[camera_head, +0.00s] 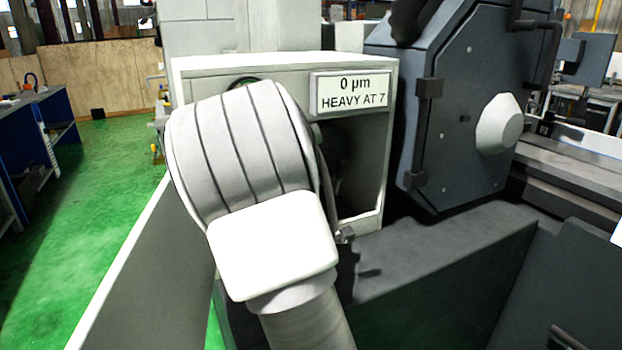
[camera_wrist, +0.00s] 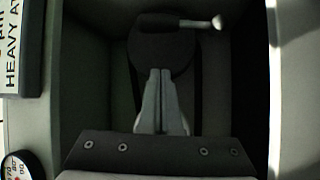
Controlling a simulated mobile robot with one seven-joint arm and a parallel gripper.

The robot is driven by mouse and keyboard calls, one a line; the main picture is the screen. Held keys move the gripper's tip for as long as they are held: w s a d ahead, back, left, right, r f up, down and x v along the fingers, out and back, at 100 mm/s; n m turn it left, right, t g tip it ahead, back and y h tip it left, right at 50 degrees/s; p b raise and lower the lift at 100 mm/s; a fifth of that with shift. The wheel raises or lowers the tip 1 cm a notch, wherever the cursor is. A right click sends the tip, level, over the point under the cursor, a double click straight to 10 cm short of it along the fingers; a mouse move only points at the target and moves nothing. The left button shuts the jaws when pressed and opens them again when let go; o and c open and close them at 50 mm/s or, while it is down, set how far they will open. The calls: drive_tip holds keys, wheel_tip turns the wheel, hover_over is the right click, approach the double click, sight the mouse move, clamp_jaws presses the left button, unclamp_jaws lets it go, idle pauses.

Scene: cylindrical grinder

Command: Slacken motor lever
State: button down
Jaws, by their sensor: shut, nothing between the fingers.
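In the wrist view, a lever (camera_wrist: 195,23) lies roughly level across the top, with a dark arm and a pale knob at its right end. It sits at a dark round part (camera_wrist: 158,48) inside a grey, boxy recess. My gripper (camera_wrist: 160,74) is shut and empty. Its two pale fingers are together and point at the round part, below the lever in the picture. I cannot tell whether the fingertips touch the round part. In the head view, my arm covers the lever and the gripper.
The pale housing (camera_head: 220,72) has an open recess and a display (camera_head: 350,93) reading "0 µm HEAVY AT 7". Its side walls stand close around the gripper. A dark machine block (camera_head: 460,110) is at right. Green floor (camera_head: 100,190) is free at left, beyond a grey panel.

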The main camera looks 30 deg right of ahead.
sight(340, 179)
drive_tip(key=shift+n+t, duration=0.3)
drive_tip(key=shift+d+h, duration=0.1)
drive_tip(key=shift+h, duration=0.2)
drive_tip(key=b+x, duration=0.1)
drive_tip(key=x, duration=0.9)
drive_tip(key=shift+d+b, duration=0.1)
drive_tip(key=shift+b, duration=0.25)
drive_tip(key=shift+s+d+f+b, duration=0.15)
drive_tip(key=shift+s, duration=0.5)
drive_tip(key=shift+s+d+f+b, duration=0.15)
drive_tip(key=shift+s+f+b, duration=0.05)
drive_tip(key=shift+s, duration=0.45)
drive_tip(key=shift+s+d+f+b, duration=0.15)
drive_tip(key=shift+s, duration=0.5)
